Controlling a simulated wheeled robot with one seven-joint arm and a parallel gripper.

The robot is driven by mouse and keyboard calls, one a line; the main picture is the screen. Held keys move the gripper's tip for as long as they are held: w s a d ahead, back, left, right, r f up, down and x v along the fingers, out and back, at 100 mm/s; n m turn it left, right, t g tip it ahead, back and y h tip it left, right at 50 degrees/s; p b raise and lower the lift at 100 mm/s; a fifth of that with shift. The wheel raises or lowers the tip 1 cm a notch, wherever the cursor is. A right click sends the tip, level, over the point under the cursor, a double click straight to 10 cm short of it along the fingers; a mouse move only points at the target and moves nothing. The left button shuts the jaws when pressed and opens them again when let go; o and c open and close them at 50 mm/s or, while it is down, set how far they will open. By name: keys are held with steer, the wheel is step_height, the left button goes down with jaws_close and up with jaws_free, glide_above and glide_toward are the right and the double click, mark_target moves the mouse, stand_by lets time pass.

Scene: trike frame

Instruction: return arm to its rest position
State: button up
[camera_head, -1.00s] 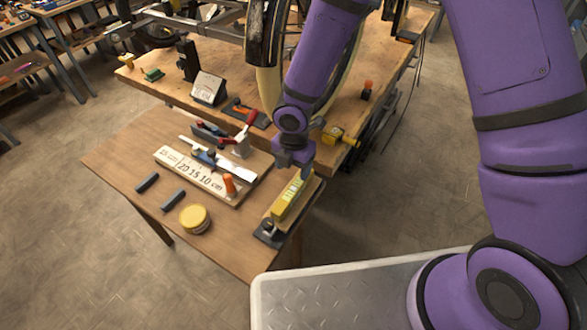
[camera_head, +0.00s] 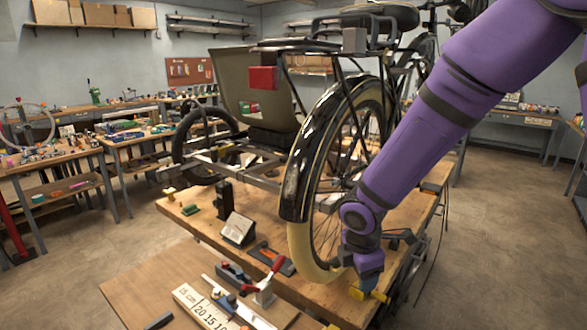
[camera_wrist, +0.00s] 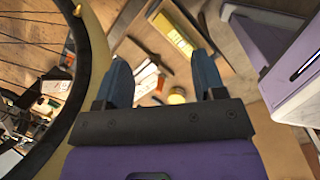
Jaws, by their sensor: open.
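My purple arm reaches down from the upper right in the head view, ending with my gripper (camera_head: 369,281) beside the rear wheel of the trike (camera_head: 335,150), over the workbench edge. In the wrist view, my gripper (camera_wrist: 162,72) shows two blue fingers spread apart with nothing held between them. The fingertips are too small to make out in the head view.
The wheel (camera_wrist: 85,75) is close on the left of the wrist view. The wooden workbench (camera_head: 330,297) holds a grey block (camera_head: 238,229). In front is a smaller table (camera_head: 135,290) with a ruler board (camera_head: 203,308) and red-handled clamp (camera_head: 265,288). Floor is clear on the right.

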steer(key=s+d+r+m+t, duration=0.1)
steer(key=s+d+r+m, duration=0.2)
steer(key=d+r+m, duration=0.35)
steer(key=s+d+r+m, duration=0.4)
steer(key=r, duration=0.6)
steer(key=s+d+r+m+t, duration=0.1)
steer(key=s+d+r+m, duration=0.1)
steer(key=s+r+m, duration=0.2)
steer(key=s+d+r+m+t+y, duration=0.1)
steer(key=s+d+r+m, duration=0.2)
steer(key=s+m, duration=0.3)
steer(key=s+r, duration=0.1)
steer(key=s, duration=0.3)
steer(key=shift+s+d, duration=0.15)
steer(key=shift+s, duration=0.05)
